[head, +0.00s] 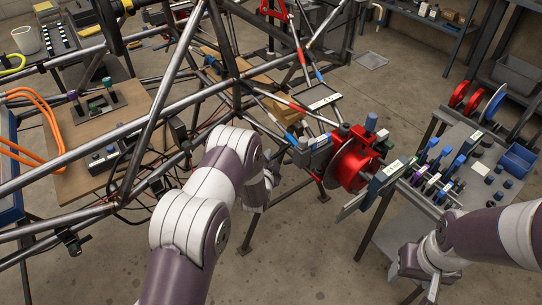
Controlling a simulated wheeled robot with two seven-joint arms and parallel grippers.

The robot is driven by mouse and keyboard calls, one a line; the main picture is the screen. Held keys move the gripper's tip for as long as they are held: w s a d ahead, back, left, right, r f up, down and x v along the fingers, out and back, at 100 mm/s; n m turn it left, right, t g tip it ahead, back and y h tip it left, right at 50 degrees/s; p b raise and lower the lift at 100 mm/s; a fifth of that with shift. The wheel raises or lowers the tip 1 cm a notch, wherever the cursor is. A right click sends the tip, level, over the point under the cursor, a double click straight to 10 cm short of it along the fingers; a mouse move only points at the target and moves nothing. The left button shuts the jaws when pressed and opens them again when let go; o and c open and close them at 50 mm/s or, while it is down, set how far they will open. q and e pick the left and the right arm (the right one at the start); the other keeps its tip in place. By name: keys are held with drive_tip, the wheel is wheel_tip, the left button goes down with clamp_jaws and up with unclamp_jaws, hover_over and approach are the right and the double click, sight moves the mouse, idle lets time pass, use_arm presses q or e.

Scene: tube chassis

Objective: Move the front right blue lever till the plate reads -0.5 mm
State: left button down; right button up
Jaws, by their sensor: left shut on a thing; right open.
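A blue lever (291,138) shows at the front right of the tube chassis, close to the red brake hub (357,160). My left gripper (278,151) is at this lever and shut on it; my own wrist and forearm hide most of the jaws. A small plate with a white label (321,144) stands beside the hub; its reading is too small to make out. Another white label (325,102) lies further back. My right gripper (412,287) is open and empty at the lower right, over the floor, away from the chassis.
A grey bench (470,190) with several coloured-handled tools and a blue bin (518,158) stands at the right. Steel chassis tubes (165,90) cross the left and middle. A brown board (105,150) lies at left. Floor is clear at bottom middle.

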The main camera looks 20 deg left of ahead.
use_arm(q)
drive_tip(key=c, duration=1.1)
unclamp_jaws()
drive_tip(key=p+v, duration=0.1)
drive_tip(key=v, duration=1.1)
drive_tip(key=shift+s+r+p, duration=0.15)
drive_tip(key=shift+s+p, duration=0.15)
drive_tip(key=shift+s, duration=0.05)
